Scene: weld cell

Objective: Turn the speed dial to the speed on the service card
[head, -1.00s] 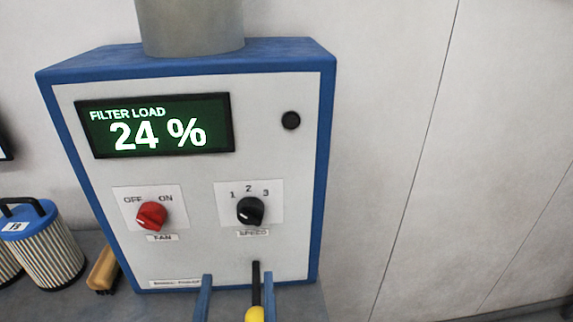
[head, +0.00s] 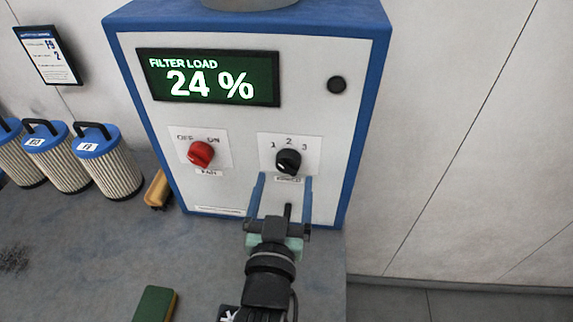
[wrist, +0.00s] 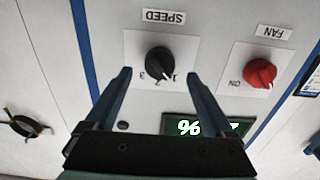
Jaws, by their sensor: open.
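The black speed dial (head: 288,161) sits on a white plate marked 1, 2, 3 at the lower right of the cabinet front. It also shows in the wrist view (wrist: 158,61), upside down, where its white mark seems to point toward 1. My gripper (head: 283,184) is open, its blue fingers just below the dial in the head view. In the wrist view my gripper's fingertips (wrist: 159,76) lie to either side of the dial, apart from it. The service card (head: 45,55) hangs on the wall at left; large figures 19 and 2 show, its small print unreadable.
The red fan knob (head: 200,153) is beside the dial. The green display (head: 208,78) reads FILTER LOAD 24 %. Several blue-topped filters (head: 108,165), a wooden brush (head: 157,188) and a green block (head: 155,304) are on the bench (head: 80,260).

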